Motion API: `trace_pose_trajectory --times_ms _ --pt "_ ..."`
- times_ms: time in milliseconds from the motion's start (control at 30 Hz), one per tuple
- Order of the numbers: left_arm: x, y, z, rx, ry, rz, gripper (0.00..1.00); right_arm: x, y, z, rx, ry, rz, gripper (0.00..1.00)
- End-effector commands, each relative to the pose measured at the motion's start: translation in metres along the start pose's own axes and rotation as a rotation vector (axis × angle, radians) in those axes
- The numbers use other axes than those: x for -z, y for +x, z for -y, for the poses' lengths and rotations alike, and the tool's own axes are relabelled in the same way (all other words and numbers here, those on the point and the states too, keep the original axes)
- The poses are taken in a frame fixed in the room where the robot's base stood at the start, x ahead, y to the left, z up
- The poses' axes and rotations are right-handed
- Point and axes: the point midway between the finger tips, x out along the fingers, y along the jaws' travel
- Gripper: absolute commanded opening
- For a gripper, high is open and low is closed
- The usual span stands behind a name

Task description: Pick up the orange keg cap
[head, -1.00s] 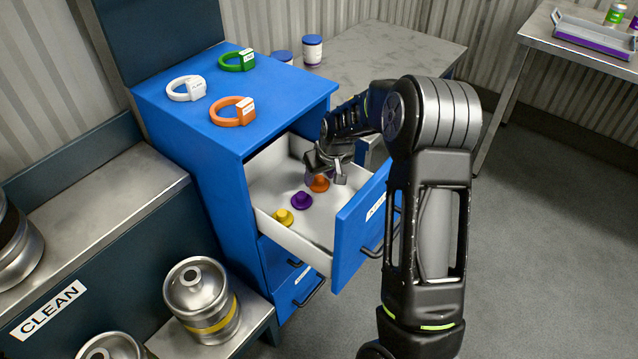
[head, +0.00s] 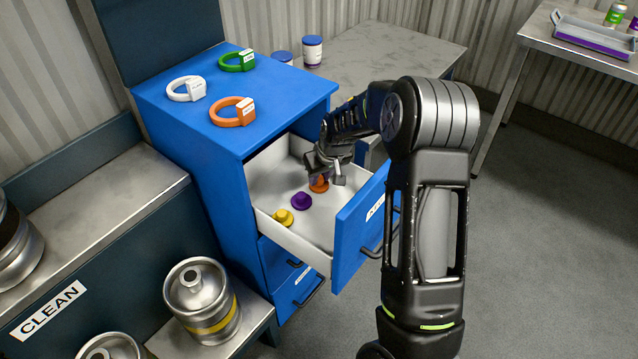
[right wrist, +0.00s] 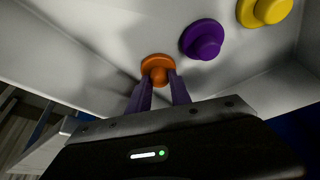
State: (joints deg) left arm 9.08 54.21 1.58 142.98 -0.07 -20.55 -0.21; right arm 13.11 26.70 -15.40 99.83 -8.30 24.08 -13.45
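The orange keg cap (head: 319,186) lies in the open drawer, behind the purple cap. It also shows in the right wrist view (right wrist: 157,64), flange against the white drawer floor. My right gripper (head: 326,178) reaches down into the drawer over it and partly hides it. In the right wrist view its two purple fingers (right wrist: 159,86) stand on either side of the cap's knob, very close to it. I cannot tell whether they press on it. My left gripper is not in view.
A purple cap (head: 301,201) and a yellow cap (head: 283,217) sit nearby in the same drawer (head: 322,228). The drawer walls surround the gripper closely. Orange, white and green rings lie on the blue cabinet (head: 180,120). Kegs (head: 203,300) stand at lower left.

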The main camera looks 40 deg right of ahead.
Motion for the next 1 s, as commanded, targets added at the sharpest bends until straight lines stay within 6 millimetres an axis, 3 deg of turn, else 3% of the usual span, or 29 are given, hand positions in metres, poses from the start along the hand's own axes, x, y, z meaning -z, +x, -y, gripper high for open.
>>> trace_pose_trajectory --times_ms 267,733,1000 --pt "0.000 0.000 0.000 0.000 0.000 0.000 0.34 0.000 0.000 0.000 0.000 0.000 0.000 0.00" --pt "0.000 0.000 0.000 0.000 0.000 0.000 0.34 0.001 -0.001 0.000 0.000 0.000 -0.001 0.00" --pt "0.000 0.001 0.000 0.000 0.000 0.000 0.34 0.000 -0.013 0.000 0.000 0.000 0.000 0.00"
